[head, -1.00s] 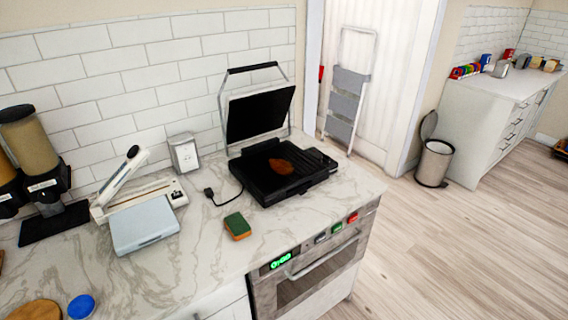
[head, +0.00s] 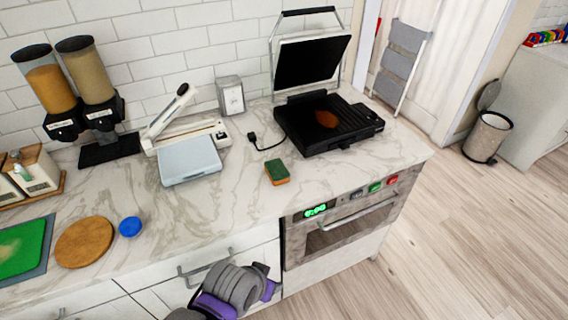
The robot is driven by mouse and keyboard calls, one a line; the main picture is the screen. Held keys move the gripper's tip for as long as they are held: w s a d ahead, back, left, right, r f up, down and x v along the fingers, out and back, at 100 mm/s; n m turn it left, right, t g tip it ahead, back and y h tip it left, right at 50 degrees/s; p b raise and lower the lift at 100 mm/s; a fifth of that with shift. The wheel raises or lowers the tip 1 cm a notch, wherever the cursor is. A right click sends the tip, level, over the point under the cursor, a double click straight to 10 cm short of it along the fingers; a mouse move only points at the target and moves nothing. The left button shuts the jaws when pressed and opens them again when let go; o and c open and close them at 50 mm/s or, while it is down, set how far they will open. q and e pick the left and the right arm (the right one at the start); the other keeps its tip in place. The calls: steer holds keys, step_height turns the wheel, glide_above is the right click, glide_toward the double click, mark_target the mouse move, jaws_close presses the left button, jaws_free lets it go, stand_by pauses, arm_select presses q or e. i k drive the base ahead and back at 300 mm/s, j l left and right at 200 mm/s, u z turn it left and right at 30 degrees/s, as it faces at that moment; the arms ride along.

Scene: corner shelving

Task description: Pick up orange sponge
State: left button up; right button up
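The sponge (head: 277,172) lies on the marble counter, green on top with an orange side facing me. It is in front of the open black grill (head: 327,122) and its power cord. Part of one of my arms, grey and purple (head: 236,288), shows at the bottom middle, below the counter's front edge and in front of the drawers. Its gripper fingers cannot be made out. My other gripper is not in view. Nothing touches the sponge.
A light blue-grey box (head: 188,160), a blue lid (head: 130,227) and a round wooden board (head: 84,242) lie left of the sponge. Dispensers (head: 92,85) stand at the back left. The counter (head: 235,205) around the sponge is clear. An oven (head: 345,228) sits below its front edge.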

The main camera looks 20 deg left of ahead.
mark_target(279, 174)
steer(key=i+l, duration=0.35)
steer(key=i, duration=0.15)
steer(key=i+l+u, duration=0.75)
steer(key=k, duration=0.1)
